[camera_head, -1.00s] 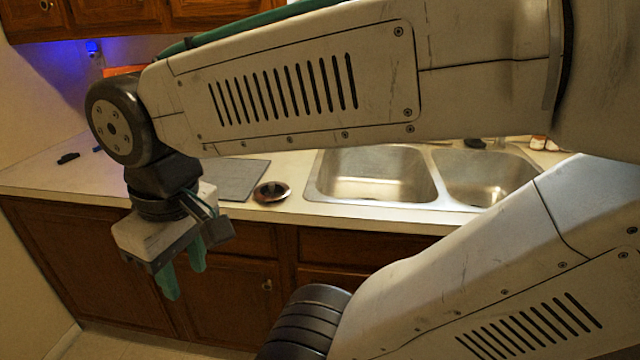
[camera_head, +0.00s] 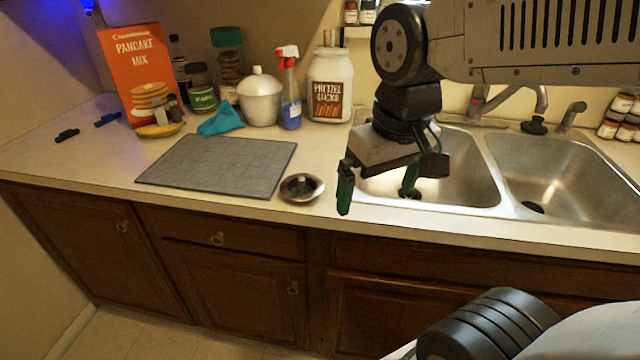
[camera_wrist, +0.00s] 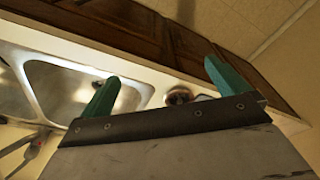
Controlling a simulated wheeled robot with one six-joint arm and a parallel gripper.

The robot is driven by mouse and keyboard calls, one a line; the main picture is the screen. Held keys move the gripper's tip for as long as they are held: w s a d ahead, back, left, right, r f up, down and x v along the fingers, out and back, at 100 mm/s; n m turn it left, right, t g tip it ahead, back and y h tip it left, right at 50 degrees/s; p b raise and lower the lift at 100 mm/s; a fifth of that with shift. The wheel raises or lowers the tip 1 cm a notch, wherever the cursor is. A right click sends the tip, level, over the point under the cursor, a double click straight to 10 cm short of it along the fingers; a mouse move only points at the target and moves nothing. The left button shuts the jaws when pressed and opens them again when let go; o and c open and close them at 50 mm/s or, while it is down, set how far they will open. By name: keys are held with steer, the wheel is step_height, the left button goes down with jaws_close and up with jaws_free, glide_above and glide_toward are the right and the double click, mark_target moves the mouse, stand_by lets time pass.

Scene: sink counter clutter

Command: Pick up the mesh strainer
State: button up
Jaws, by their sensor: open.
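The mesh strainer (camera_head: 301,187) appears as a small round metal sink strainer with a dark rim and a raised knob in its middle. It sits upright on the counter near the front edge, between the grey mat and the sink. My gripper (camera_head: 376,202) is open and empty, to the right of the strainer, apart from it, in front of the left basin. Its green fingers point down. In the wrist view the strainer (camera_wrist: 178,96) shows between the fingers of my gripper (camera_wrist: 160,72), partly cut off by the gripper body.
A grey mat (camera_head: 218,166) lies left of the strainer. The double sink (camera_head: 440,190) is to the right. A pancake mix box (camera_head: 141,75), a white lidded pot (camera_head: 259,97), a spray bottle (camera_head: 289,90) and a pretzel jar (camera_head: 330,85) stand behind. A teal cloth (camera_head: 220,121) lies behind the mat.

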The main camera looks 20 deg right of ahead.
steer(key=w+a+f, duration=0.1)
steer(key=w+f, duration=0.2)
steer(key=w, duration=1)
steer(key=n+t, duration=0.1)
glide_toward(302, 178)
steer(key=f, duration=0.2)
steer(key=shift+s+d+f, duration=0.15)
steer(key=shift+s+f, duration=0.15)
steer(key=shift+s, duration=0.05)
steer(key=x, duration=0.3)
steer(key=w+x, duration=0.1)
steer(key=x, duration=0.3)
steer(key=shift+w+a, duration=0.1)
steer(key=shift+a, duration=0.1)
steer(key=shift+w+f, duration=0.15)
steer(key=shift+f, duration=0.3)
steer(key=shift+t+y, duration=0.3)
steer(key=c, duration=0.6)
